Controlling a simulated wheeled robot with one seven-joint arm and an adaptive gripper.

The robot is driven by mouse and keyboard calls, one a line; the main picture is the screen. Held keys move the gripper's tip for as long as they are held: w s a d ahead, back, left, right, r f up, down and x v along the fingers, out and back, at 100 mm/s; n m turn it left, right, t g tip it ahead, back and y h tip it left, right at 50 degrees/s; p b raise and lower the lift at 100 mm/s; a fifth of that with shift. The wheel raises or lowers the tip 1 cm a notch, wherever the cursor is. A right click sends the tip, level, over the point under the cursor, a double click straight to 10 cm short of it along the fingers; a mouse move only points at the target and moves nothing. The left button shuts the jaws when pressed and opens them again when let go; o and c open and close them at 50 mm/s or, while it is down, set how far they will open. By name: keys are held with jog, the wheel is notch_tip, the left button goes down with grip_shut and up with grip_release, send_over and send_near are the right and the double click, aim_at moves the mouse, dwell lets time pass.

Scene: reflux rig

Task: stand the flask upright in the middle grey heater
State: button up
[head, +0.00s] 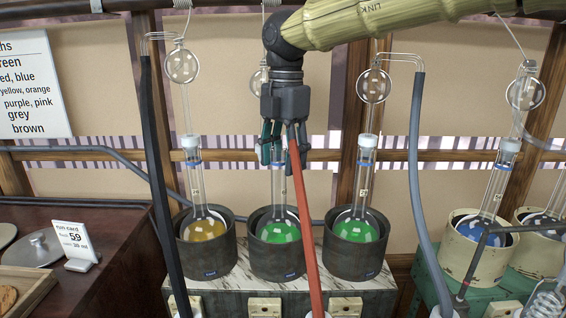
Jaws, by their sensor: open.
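The middle grey heater (277,267) is a dark round pot on the marble-topped bench. A round-bottomed flask with green liquid (270,231) sits in it and looks upright, its neck pointing up. My gripper (284,158) is open, pointing down, at the top of this flask's neck. The fingers overlap the neck top in the picture; I cannot tell whether they are around it or in front of it. The neck's top end is hidden behind my gripper. A red hose (303,215) crosses in front of the flask's right side and the heater.
Grey heaters stand close on both sides, holding a yellow flask (205,230) and another green flask (354,230). A black hose (160,190) and a grey hose (417,180) hang in front. Glass bulbs (182,67) hang above.

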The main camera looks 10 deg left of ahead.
jog(key=shift+d+r+b, duration=0.1)
jog(key=shift+r+b, duration=1)
jog(key=shift+r, duration=2.2)
